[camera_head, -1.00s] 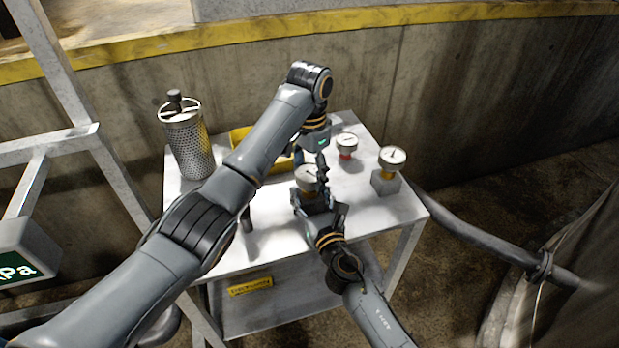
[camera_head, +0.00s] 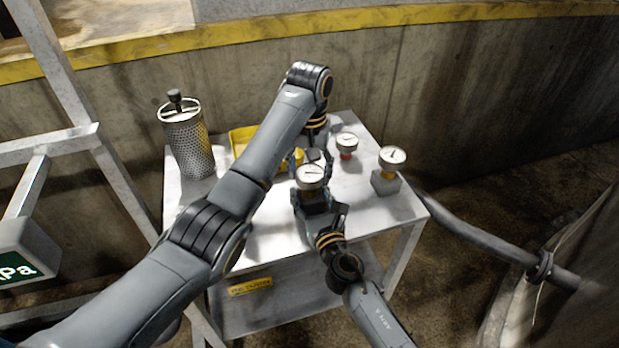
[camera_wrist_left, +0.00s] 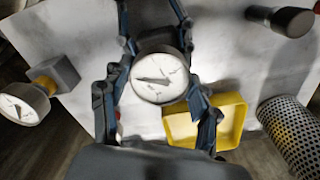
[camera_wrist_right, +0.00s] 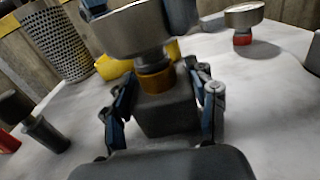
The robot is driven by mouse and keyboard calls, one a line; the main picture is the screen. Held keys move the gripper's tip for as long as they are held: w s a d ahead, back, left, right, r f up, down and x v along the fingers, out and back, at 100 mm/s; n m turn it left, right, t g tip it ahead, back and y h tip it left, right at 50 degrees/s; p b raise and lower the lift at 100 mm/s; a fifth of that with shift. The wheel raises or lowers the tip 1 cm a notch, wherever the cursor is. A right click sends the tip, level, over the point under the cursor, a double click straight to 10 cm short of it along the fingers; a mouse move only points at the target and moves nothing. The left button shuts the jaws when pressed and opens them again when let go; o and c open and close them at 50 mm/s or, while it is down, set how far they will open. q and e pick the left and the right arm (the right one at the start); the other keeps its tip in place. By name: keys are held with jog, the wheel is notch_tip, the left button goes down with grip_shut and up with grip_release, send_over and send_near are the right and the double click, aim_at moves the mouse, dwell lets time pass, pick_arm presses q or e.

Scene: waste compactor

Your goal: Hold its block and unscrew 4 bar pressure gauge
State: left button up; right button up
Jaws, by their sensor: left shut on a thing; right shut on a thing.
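The held pressure gauge (camera_head: 312,176) has a round white dial, a metal case and an orange-yellow collar, seen in the right wrist view (camera_wrist_right: 155,80). It stands upright on a dark grey block (camera_wrist_right: 168,117) on the table. My left gripper (camera_wrist_left: 158,75) reaches down from above, its fingers on both sides of the gauge's case; it is shut on the gauge. My right gripper (camera_wrist_right: 165,112) is low at the table, shut on the block from both sides. The dial's number is too small to read. In the head view, my right gripper mostly hides the block.
A gauge with a red collar (camera_head: 347,144) stands behind. Another yellow-collared gauge (camera_head: 392,157) sits on a grey block (camera_head: 385,183) at the right. A yellow tray (camera_head: 240,141) and perforated canister (camera_head: 189,145) are at the left.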

pick_arm(q)
jog(key=n, duration=0.2)
jog(key=shift+n, duration=0.4)
jog(key=o, duration=1.4)
jog(key=shift+c, duration=0.5)
